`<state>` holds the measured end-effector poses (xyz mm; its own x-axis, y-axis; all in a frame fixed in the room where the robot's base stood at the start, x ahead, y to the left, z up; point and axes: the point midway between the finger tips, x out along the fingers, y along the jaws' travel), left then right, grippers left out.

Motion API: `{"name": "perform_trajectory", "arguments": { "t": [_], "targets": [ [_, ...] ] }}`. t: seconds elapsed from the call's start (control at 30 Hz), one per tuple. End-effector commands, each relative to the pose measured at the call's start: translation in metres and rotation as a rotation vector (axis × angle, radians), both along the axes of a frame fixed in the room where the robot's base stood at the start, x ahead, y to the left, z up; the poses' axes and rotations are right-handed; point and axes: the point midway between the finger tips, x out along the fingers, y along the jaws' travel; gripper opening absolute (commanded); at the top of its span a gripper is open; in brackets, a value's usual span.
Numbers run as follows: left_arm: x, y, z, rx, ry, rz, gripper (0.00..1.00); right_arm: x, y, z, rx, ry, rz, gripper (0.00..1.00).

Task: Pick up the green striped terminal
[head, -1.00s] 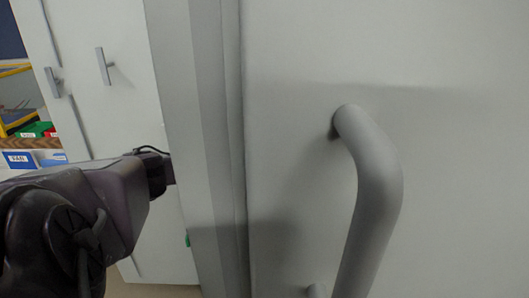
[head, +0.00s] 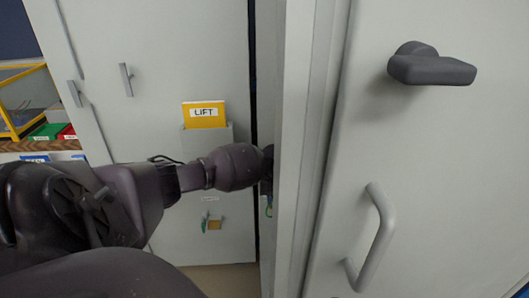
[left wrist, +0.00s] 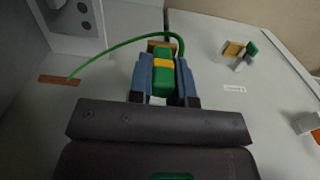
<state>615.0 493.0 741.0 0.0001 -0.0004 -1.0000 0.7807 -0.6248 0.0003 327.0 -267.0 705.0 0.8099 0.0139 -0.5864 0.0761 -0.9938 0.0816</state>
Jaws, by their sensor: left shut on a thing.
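The green striped terminal (left wrist: 163,82), green with a yellow band, is between the fingers of my left gripper (left wrist: 164,68) in the left wrist view. The gripper is shut on it. A green wire (left wrist: 115,52) arcs from near the terminal to a brown strip (left wrist: 60,80) on the grey panel. In the head view my left arm reaches right, and the gripper is mostly hidden behind the edge of the grey door. My right gripper is in neither view.
A large grey door (head: 440,160) with a dark latch (head: 432,68) and a grey pull handle (head: 378,240) fills the right. A yellow LIFT folder (head: 204,116) sits in a holder on the cabinet. Small green and yellow blocks (left wrist: 235,50) show on the panel.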

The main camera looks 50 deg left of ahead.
Motion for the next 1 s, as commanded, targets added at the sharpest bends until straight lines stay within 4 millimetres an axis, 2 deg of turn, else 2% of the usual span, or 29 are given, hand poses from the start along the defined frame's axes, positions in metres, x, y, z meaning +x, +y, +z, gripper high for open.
{"name": "perform_trajectory", "arguments": {
  "t": [0.03, 0.67, 1.0],
  "targets": [
    [-0.004, -0.009, 0.013, -0.002, -0.014, -0.001, 0.00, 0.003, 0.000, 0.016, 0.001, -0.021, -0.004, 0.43],
    [-0.075, -0.096, 0.008, -0.002, -0.004, 0.000, 0.00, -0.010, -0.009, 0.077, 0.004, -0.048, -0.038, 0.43],
    [-0.111, -0.140, 0.005, -0.001, 0.000, 0.001, 0.00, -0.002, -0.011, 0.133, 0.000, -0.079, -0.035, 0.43]
  ]
}}
